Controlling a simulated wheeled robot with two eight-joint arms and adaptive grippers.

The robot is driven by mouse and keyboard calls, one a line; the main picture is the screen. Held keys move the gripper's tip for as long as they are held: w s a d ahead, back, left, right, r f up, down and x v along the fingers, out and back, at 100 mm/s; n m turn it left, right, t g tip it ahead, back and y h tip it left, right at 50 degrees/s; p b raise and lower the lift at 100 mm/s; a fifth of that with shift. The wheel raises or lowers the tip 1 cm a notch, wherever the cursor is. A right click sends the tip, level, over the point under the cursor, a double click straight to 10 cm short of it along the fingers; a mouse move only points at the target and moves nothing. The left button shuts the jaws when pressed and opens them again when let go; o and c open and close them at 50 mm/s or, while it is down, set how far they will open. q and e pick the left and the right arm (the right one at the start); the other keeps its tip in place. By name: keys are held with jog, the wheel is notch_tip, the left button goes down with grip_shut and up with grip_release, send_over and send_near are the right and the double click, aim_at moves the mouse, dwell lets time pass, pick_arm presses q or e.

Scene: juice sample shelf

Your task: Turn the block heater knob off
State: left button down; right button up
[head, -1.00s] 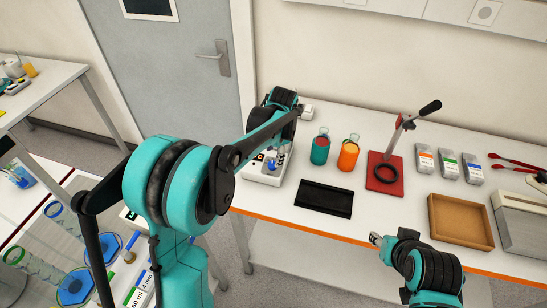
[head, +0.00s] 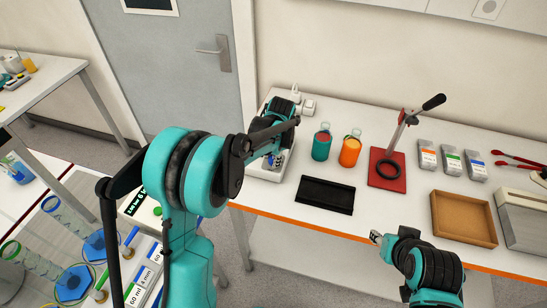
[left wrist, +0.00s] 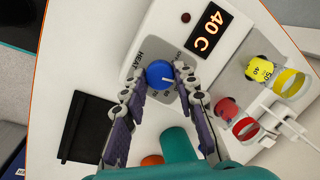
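The block heater (head: 264,174) is a white unit at the back left of the bench, mostly hidden by my left arm in the head view. In the left wrist view its white housing (left wrist: 172,32) carries a lit display (left wrist: 209,28) reading 40 C. Below the display is a blue round knob (left wrist: 159,74) beside the word HEAT, with a pale mark on its right side. My left gripper (left wrist: 161,76) is open, with one fingertip on either side of the knob; small gaps seem to show. My right gripper (head: 376,238) is near the bench's front edge, its opening too small to judge.
Vials with yellow (left wrist: 259,69) and red (left wrist: 228,110) caps stand at the heater's right in the wrist view. A teal bottle (head: 321,147), an orange bottle (head: 351,152) and a black tray (head: 325,195) are close by. A red press stand (head: 387,181) is farther right.

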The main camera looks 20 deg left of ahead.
aim_at(271, 162)
pick_arm(q)
jog(key=shift+n, duration=0.4)
jog(key=n, duration=0.5)
jog(key=shift+a+g+h, duration=0.1)
jog(key=shift+g+h, duration=0.2)
jog(key=shift+h, duration=0.1)
jog(key=n+h, duration=0.1)
jog(key=n, duration=0.4)
jog(key=shift+a+n, duration=0.1)
jog(key=shift+n, duration=0.3)
jog(key=c, duration=1.2)
grip_release()
jog(key=shift+r, duration=0.1)
jog(key=r, duration=0.8)
jog(key=s+r, duration=0.1)
jog(key=r, duration=0.2)
jog(key=shift+a+r, duration=0.2)
jog(key=shift+r, duration=0.2)
